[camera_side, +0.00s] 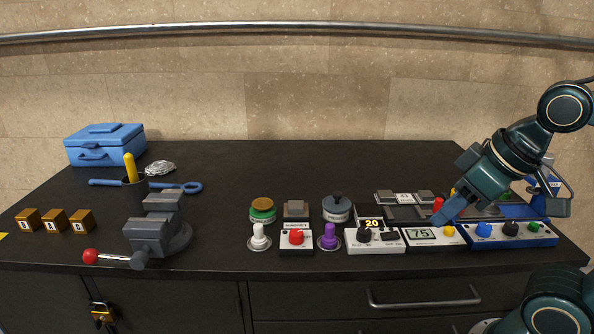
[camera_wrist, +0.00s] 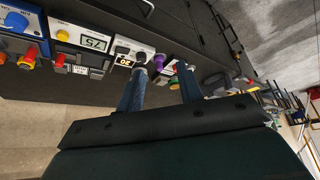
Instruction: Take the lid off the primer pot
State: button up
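One is a tin (camera_side: 262,212) with a green band and a brown-gold lid. The other is a grey pot (camera_side: 336,209) with a dark knobbed lid. I cannot tell which is the primer pot; both look lidded. My gripper (camera_side: 447,211) is at the right, above the control boxes, well apart from both pots. In the wrist view its two blue fingers (camera_wrist: 161,84) are spread, with nothing held between them. The fingers partly hide the pot area there.
Control boxes with displays 20 (camera_side: 373,224) and 75 (camera_side: 421,233) and a blue knob box (camera_side: 508,236) line the front right. A vise (camera_side: 158,232), blue toolbox (camera_side: 104,146) and several small wooden cubes (camera_side: 54,220) are left. The back middle is clear.

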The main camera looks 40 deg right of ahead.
jog(key=shift+o, duration=0.2)
jog(key=o, duration=1.3)
jog(key=shift+o, duration=0.2)
